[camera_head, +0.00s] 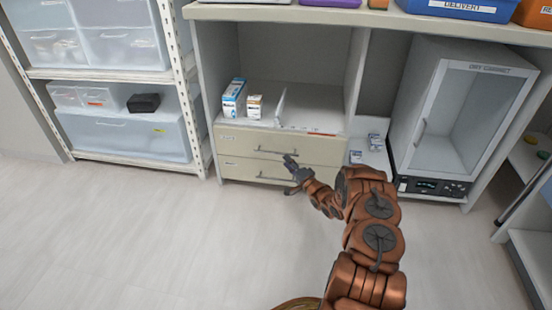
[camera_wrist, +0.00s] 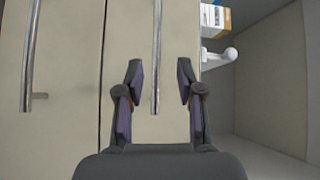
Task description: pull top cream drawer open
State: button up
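The top cream drawer (camera_head: 236,140) is in the lower cabinet, its front flush with the drawer below, so it looks closed. Its silver bar handle (camera_head: 268,151) runs across the front. My gripper (camera_head: 291,161) is at the right part of this handle. In the wrist view, which is turned sideways, the top drawer's front (camera_wrist: 128,40) fills the middle and its handle (camera_wrist: 156,50) lies between the two fingers. My gripper (camera_wrist: 159,78) is open there, with a gap on each side of the bar. How deep the bar sits between the fingers is unclear.
The lower cream drawer (camera_head: 240,170) has its own handle (camera_wrist: 29,60). Boxes (camera_head: 234,98) and a small white stand-like item (camera_head: 280,108) sit on the shelf above. A dry cabinet (camera_head: 455,110) stands at right, a storage rack (camera_head: 125,157) at left. The floor in front is clear.

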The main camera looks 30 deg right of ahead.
jog(key=shift+w+a+r+b, duration=0.15)
jog(key=shift+w+b, duration=0.6)
jog(key=shift+w, duration=1.15)
jog(key=shift+w+a+f+b, duration=0.2)
jog(key=shift+w+b, duration=0.5)
jog(key=shift+w, duration=1.15)
jog(key=shift+r, duration=0.2)
grip_shut()
